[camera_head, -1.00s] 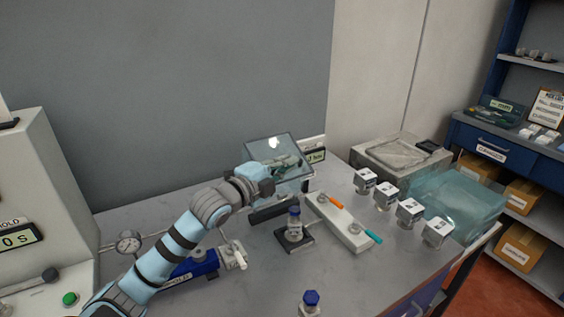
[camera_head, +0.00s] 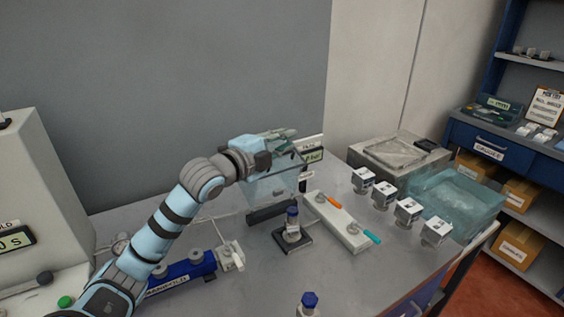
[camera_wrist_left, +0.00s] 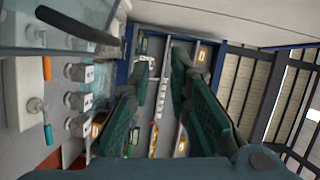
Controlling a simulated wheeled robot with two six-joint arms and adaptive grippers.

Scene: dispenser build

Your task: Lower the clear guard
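The clear guard (camera_head: 270,187) is a see-through panel over the back of the bench in the head view, tilted down towards the front. A clear panel also shows at the upper left of the left wrist view (camera_wrist_left: 45,32), with a dark bar (camera_wrist_left: 78,26) across it. My left gripper (camera_head: 284,142) is at the guard's upper edge in the head view; I cannot tell if it touches. In the left wrist view its green fingers (camera_wrist_left: 152,78) stand apart with nothing between them. My right gripper is not in view.
A blue-capped vial (camera_head: 292,222) stands on a dark pad in front of the guard. To its right is a white block (camera_head: 336,222) with orange and teal levers. Several white cubes (camera_head: 383,194) and a clear bin (camera_head: 462,203) stand farther right. Another blue-capped vial (camera_head: 309,303) is near the front.

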